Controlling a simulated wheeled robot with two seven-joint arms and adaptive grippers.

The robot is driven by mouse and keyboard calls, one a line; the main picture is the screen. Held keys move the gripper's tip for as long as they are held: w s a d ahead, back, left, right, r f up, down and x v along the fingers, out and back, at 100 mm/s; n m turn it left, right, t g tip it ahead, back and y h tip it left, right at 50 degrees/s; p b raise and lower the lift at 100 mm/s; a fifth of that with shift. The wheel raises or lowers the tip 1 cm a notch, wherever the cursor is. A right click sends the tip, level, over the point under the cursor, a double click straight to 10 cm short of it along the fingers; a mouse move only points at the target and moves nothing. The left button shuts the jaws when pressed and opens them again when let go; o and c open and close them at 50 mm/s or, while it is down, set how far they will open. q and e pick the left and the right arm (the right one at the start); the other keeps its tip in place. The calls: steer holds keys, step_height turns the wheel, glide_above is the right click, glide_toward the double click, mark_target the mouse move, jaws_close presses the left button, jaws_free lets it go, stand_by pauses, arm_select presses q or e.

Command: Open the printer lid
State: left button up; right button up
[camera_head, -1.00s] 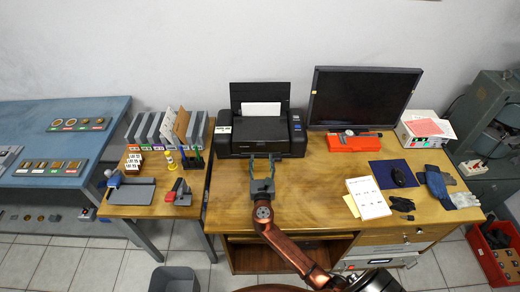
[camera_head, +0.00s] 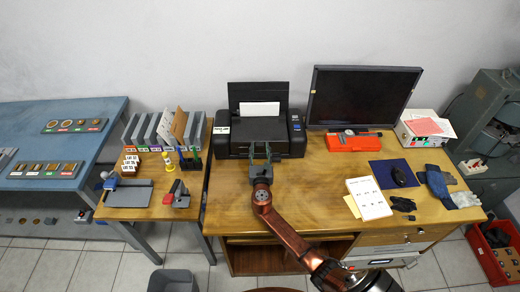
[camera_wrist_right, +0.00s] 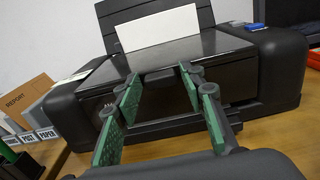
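The black printer (camera_head: 230,135) stands at the back of the wooden desk, with a white sheet (camera_head: 260,109) upright in its rear feeder. Its dark, glossy lid (camera_head: 259,129) lies closed; the lid also shows in the right wrist view (camera_wrist_right: 190,50). My right gripper (camera_head: 260,153) is at the printer's front edge, pointing at it. In the right wrist view its green-padded fingers (camera_wrist_right: 158,95) are wide apart with nothing between them. A small dark tab (camera_wrist_right: 160,76) on the lid's front edge shows beyond the fingertips. Whether they touch the printer, I cannot tell. My left gripper is not in view.
A monitor (camera_head: 362,97) and a red device (camera_head: 354,142) stand right of the printer. A file sorter (camera_head: 138,129) stands on the lower table at left. Papers (camera_head: 368,198) and a mouse pad (camera_head: 383,174) lie at right. The desk's front left is clear.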

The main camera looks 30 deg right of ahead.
steer(key=c, duration=0.3)
jaws_close()
